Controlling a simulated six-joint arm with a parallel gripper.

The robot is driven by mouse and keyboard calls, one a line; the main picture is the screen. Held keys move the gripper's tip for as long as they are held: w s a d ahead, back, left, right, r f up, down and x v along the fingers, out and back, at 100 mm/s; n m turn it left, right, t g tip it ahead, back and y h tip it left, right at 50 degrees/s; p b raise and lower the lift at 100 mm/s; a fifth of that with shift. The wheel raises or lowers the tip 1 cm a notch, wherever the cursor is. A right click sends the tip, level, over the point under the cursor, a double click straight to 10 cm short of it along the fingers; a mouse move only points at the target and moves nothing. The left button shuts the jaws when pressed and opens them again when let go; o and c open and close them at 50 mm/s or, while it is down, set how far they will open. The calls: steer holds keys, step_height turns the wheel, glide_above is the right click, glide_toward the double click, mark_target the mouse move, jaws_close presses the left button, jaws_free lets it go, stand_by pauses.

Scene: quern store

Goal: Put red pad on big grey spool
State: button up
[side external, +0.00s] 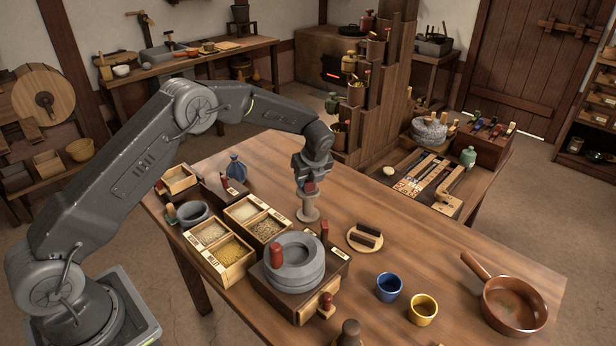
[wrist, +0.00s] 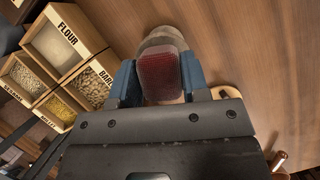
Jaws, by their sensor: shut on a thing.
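My gripper (side external: 309,182) is shut on the red pad (side external: 310,187), directly over the grey spool (side external: 308,211). The spool stands upright on the table. In the wrist view the red pad (wrist: 159,76) is a ribbed, dark red block between my blue fingers. The rounded top of the spool (wrist: 163,38) shows just beyond it. The pad is at or just above the spool's top; I cannot tell whether they touch.
Labelled grain boxes (side external: 226,261) and a grey stone quern (side external: 294,262) with a red handle stand close by. A round board with dark bars (side external: 365,238), a blue cup (side external: 389,287), a yellow cup (side external: 423,310) and a brown pan (side external: 514,305) lie rightward. The table behind the board is clear.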

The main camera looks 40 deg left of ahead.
steer(key=o, duration=0.9)
steer(key=s+d+r+n+h, duration=0.1)
steer(key=s+d+r+n, duration=0.2)
steer(key=r, duration=0.7)
steer(key=s+d+r+n, duration=0.1)
steer(key=s+d+r, duration=0.1)
steer(key=s+r, duration=0.5)
steer(key=s+d+r+n+t+h, duration=0.1)
steer(key=s+r+n, duration=0.45)
steer(key=s, duration=0.35)
steer(key=s+d+r+n+t+h, duration=0.15)
steer(key=s+r+n, duration=0.25)
steer(key=s+n, duration=0.45)
steer(key=s+d+f+n+t, duration=0.1)
steer(key=s+f+n, duration=0.2)
steer(key=s, duration=0.7)
steer(key=shift+s+d+n+h, duration=0.2)
steer(key=shift+s+n+h, duration=0.15)
steer(key=shift+n, duration=0.35)
